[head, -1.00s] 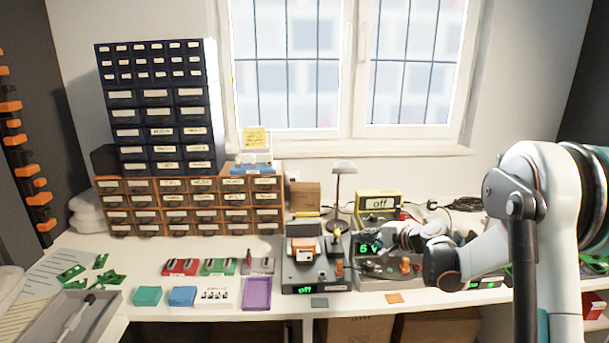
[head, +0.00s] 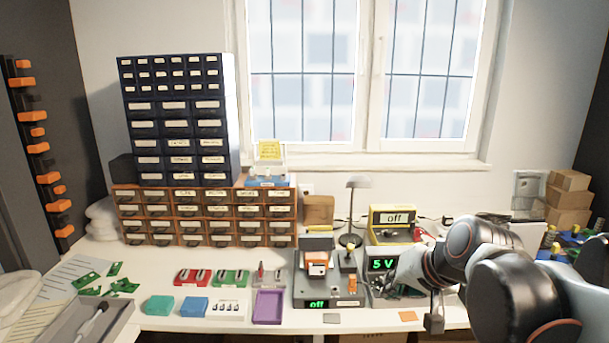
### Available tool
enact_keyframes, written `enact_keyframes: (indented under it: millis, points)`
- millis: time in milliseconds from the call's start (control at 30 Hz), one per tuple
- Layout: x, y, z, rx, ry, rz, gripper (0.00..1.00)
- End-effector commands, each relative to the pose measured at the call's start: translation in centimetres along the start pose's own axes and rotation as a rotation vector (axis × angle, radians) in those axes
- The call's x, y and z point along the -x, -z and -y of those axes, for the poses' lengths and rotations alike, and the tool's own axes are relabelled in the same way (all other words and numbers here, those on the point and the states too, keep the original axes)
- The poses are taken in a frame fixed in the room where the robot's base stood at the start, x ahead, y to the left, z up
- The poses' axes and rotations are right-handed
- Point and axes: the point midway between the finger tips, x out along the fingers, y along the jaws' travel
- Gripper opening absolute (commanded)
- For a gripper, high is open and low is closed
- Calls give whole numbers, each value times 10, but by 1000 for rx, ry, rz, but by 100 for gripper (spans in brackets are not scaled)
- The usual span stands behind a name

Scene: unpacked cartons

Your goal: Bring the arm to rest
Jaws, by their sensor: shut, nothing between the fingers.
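My arm enters from the right edge in the head view. My gripper (head: 388,284) is at the left end of the arm, dark and small, just below the display of the grey power unit (head: 382,265), which reads "5 V" in green. The gripper is shut with nothing seen in it. I cannot tell whether it touches the unit's front. My wrist and forearm hide the right part of that unit and the bench behind it.
Left of the power unit stands a grey station (head: 330,300) reading "off". A yellow meter (head: 392,222) and a lamp (head: 357,183) stand behind. Drawer cabinets (head: 175,120) fill the back left. Small trays, including a purple one (head: 268,306), line the front; cartons (head: 568,200) stand right.

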Motion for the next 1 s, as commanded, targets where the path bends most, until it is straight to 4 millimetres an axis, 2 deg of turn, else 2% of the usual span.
enact_keyframes:
  millis: [33, 300, 500, 667, 1000]
  points:
    - [11, -15, -3, 39, -21, 0, 0]
    - [52, -80, -34, 249, -145, -6, 0]
    - [68, -113, -56, 364, -212, -9, 0]
    - [73, -123, -64, 404, -236, -10, 0]
    - [73, -124, -65, 409, -239, -10, 0]
